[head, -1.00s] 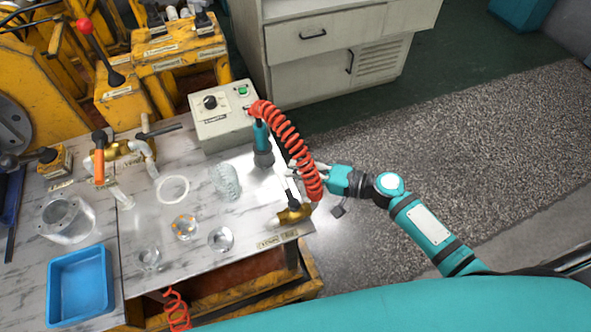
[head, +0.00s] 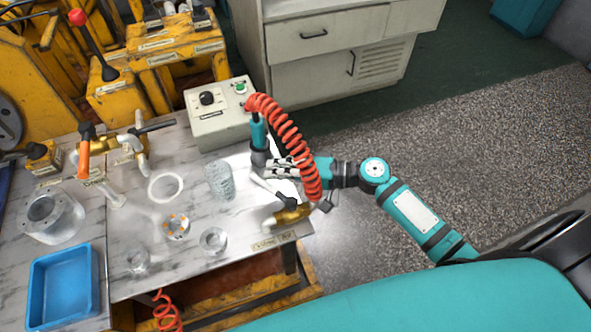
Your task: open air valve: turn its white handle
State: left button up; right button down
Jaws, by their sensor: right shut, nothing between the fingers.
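The air valve (head: 290,214) is a brass body near the front right corner of the marble-look table. Its white handle (head: 267,187) slants up and left from a dark base on the valve. My right gripper (head: 272,167) comes in from the right, behind the red coiled hose. Its fingers point left, shut and empty, just above the handle in the picture. I cannot tell whether they touch it. My left gripper is not in view.
A red coiled hose (head: 290,130) arches over my right gripper from the teal tool (head: 258,135). A grey control box (head: 217,115) stands behind. Clear parts, a glass-like coil (head: 219,181) and a blue tray (head: 64,285) are to the left. The floor at right is free.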

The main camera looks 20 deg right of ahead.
jog(key=shift+a, duration=0.5)
jog(key=shift+r, duration=0.1)
dwell(0.3)
